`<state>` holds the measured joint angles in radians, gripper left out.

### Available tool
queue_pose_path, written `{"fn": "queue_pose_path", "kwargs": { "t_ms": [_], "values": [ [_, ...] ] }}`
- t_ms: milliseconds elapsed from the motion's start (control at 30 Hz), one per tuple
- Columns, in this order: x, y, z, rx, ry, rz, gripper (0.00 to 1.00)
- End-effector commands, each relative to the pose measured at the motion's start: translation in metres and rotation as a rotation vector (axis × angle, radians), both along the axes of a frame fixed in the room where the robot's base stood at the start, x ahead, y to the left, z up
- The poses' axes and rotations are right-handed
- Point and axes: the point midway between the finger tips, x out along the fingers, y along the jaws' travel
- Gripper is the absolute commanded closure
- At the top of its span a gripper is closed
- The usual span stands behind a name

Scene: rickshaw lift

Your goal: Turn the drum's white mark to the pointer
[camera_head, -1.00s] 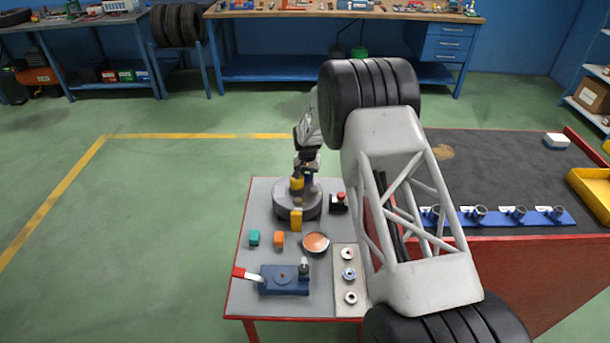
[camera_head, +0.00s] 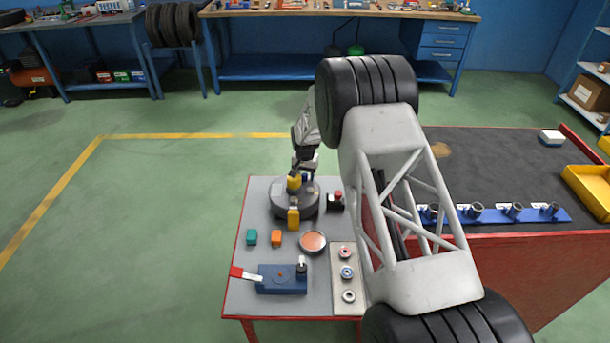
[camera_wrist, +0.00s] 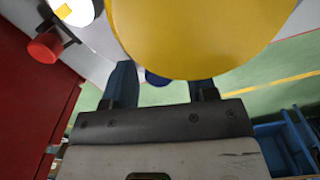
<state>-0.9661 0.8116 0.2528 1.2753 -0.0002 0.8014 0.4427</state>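The dark round drum (camera_head: 295,205) stands on the grey table top in the head view. A yellow block (camera_head: 293,219) stands at its front edge, possibly the pointer. A yellow knob (camera_head: 294,183) is on top of the drum. I cannot make out the white mark for certain. My gripper (camera_head: 304,177) is low over the drum, right at the knob, coming from behind. In the wrist view a large rounded yellow part (camera_wrist: 190,35) covers the fingertips. The two dark blue fingers are apart behind it; whether they press on it cannot be seen.
A red-button box (camera_head: 335,203) stands right of the drum. Teal (camera_head: 251,237) and orange (camera_head: 276,238) blocks, a copper-coloured dish (camera_head: 312,242) and a blue fixture with a red handle (camera_head: 282,279) are in front. A grey frame with black tyres (camera_head: 400,160) rises close on the right.

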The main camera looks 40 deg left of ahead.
Motion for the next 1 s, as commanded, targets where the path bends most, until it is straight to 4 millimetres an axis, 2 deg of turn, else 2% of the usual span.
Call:
{"fn": "queue_pose_path", "kwargs": {
  "t_ms": [367, 1000],
  "values": [
    [0.0, 0.0, 0.005, 0.0, -0.001, 0.0, 0.48],
    [0.0, 0.0, 0.072, 0.0, -0.001, 0.0, 0.48]
  ]
}}
